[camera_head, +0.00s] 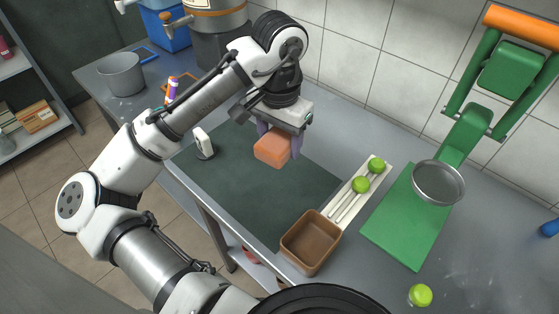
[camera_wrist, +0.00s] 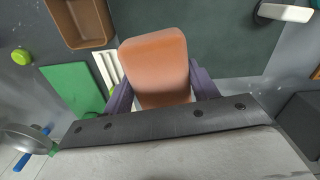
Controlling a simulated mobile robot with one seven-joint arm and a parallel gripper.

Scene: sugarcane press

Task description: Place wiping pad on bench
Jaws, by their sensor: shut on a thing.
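The wiping pad (camera_head: 272,149) is an orange, rounded block. It also shows large in the wrist view (camera_wrist: 154,65), between the two purple fingers. My gripper (camera_head: 279,144) is shut on the pad and points down over the dark mat (camera_head: 240,190) on the grey bench (camera_head: 388,135). The pad appears to be above the mat, but I cannot tell how large the gap beneath it is. The far side of the pad is hidden.
A brown open box (camera_head: 310,243) stands at the mat's front right corner. A white tray (camera_head: 342,206) bears two green limes. The green press (camera_head: 408,215) with a metal bowl (camera_head: 438,183) stands at right. A white-handled item (camera_head: 203,143) stands left. The mat's middle is clear.

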